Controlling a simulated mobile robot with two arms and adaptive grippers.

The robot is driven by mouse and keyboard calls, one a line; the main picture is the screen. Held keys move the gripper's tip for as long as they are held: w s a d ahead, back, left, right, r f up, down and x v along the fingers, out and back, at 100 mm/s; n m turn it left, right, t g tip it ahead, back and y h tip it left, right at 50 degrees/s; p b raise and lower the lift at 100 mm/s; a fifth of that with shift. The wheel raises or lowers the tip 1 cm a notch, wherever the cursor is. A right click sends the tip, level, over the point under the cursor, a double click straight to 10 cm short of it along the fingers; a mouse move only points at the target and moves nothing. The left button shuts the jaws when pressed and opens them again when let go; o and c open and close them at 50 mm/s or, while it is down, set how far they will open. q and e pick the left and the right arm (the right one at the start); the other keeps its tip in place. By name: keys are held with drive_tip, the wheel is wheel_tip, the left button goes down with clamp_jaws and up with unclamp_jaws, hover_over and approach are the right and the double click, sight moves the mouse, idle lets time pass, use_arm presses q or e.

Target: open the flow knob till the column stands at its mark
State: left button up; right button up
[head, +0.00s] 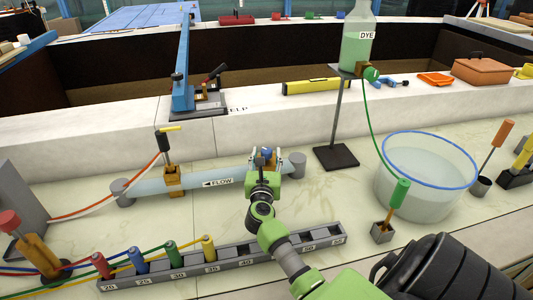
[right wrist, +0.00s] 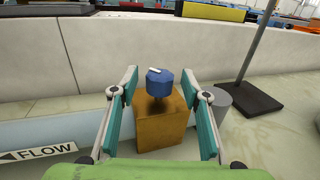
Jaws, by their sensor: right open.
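The blue flow knob (right wrist: 160,84) has a white pointer line on top and sits on a brown block (right wrist: 164,128) in the right wrist view. In the head view the knob (head: 267,151) is small and partly hidden by my gripper. The block is at the right part of the pale blue pipe (head: 148,182) marked FLOW. My right gripper (head: 264,158) is open over the block; in the right wrist view its two fingers (right wrist: 160,78) stand either side of the knob, apart from it. I cannot make out the column or its mark. My left gripper is out of view.
A grey numbered rack (head: 262,249) with coloured plugs lies in front of the pipe. A dye bottle (head: 357,52) on a stand (head: 336,157) and a round clear tank (head: 428,178) are to the right. A white ledge (head: 270,116) runs behind.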

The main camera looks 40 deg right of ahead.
drive_tip(key=shift+x, duration=1.05)
drive_tip(key=c, duration=1.1)
